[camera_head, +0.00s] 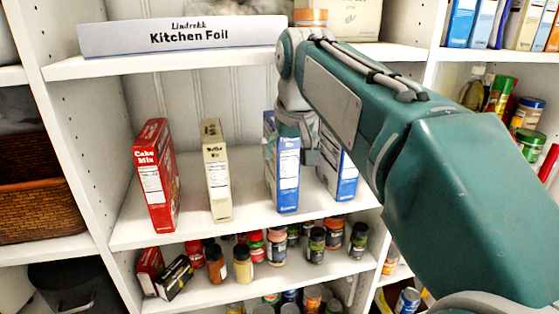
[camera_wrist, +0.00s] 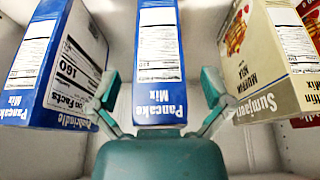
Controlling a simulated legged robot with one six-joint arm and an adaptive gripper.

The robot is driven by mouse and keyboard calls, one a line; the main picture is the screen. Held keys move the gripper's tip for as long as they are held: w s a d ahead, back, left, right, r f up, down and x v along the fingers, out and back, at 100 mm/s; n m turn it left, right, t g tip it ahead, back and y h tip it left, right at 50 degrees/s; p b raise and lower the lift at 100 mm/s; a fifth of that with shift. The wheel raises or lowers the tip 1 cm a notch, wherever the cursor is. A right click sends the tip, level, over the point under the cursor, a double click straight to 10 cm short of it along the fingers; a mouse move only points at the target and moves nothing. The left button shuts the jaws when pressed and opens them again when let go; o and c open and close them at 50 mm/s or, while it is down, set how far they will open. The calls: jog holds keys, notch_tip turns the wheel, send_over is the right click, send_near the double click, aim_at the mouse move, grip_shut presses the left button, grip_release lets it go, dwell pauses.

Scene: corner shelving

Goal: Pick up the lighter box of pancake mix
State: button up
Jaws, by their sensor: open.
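The lighter blue box of pancake mix (camera_head: 288,190) stands upright on the middle shelf. In the wrist view this box (camera_wrist: 161,105) appears upside down at the centre. A darker blue box (camera_head: 347,182) stands to its right in the head view, partly behind my arm; it is at the left of the wrist view (camera_wrist: 60,60). My gripper (camera_head: 291,147) is open in front of the lighter box. In the wrist view my gripper's fingers (camera_wrist: 160,93) lie to either side of that box, with gaps visible. Contact cannot be told.
A beige muffin mix box (camera_head: 217,175) and a red cake mix box (camera_head: 157,180) stand to the left. The muffin box also shows close to one finger in the wrist view (camera_wrist: 270,60). A kitchen foil box (camera_head: 185,37) lies on the shelf above. Several spice jars (camera_head: 243,265) stand below.

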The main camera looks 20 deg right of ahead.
jog(key=shift+f, duration=0.15)
jog(key=shift+c, duration=0.3)
jog(key=c, duration=1)
